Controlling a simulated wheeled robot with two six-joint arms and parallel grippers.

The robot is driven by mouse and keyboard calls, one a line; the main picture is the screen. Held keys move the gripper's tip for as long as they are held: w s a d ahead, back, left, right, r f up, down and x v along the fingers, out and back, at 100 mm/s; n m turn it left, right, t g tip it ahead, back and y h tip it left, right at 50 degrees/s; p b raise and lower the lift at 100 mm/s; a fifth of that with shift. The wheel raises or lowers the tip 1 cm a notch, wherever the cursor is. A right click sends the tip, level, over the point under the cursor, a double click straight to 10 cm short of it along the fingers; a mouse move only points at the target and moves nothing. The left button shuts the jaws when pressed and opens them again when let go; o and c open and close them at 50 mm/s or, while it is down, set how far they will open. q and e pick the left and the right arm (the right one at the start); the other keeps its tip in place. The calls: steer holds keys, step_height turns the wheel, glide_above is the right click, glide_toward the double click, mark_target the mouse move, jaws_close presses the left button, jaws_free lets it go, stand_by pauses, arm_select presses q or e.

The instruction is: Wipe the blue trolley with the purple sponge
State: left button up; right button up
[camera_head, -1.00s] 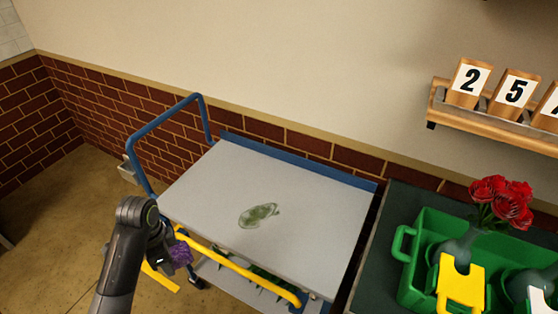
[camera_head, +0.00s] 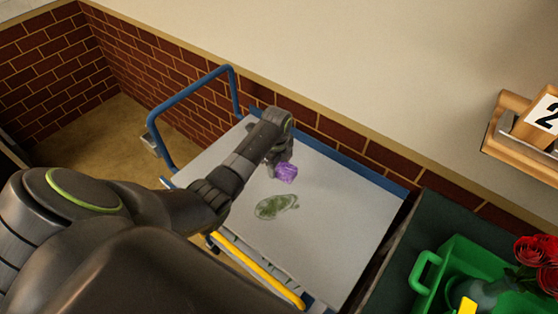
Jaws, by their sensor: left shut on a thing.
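The blue trolley (camera_head: 335,225) has a light grey top with a blue tubular handle at its left end and a yellow bar along its front. A green stain (camera_head: 275,206) lies near the middle of the top. My left gripper (camera_head: 282,165) is shut on the purple sponge (camera_head: 287,173) and holds it over the top, just behind the stain. I cannot tell whether the sponge touches the surface. The gripper's fingers are partly hidden by its own wrist. My right gripper is not in view.
A dark green table at the right bears a green crate (camera_head: 424,272) with a vase and red roses (camera_head: 530,250). A wooden shelf with a number block (camera_head: 541,115) is on the wall. A brick and plaster wall runs behind the trolley.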

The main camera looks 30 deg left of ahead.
arm_select(q)
steer(key=shift+w, duration=0.35)
steer(key=shift+w+f+m, duration=0.15)
steer(key=shift+w+m, duration=0.05)
steer(key=shift+m, duration=0.1)
steer(key=shift+f, duration=0.2)
steer(key=shift+f+b, duration=0.2)
steer(key=shift+b, duration=0.2)
steer(key=b, duration=0.5)
glide_above(279, 183)
step_height(279, 183, down, 4)
steer(key=shift+f, duration=0.1)
steer(key=shift+f+b, duration=0.55)
steer(key=shift+b, duration=0.05)
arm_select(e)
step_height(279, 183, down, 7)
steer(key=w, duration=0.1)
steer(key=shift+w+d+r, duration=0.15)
arm_select(q)
steer(key=shift+f+b, duration=0.5)
steer(key=shift+f, duration=0.45)
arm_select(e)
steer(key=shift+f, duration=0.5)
arm_select(q)
steer(key=shift+s, duration=0.1)
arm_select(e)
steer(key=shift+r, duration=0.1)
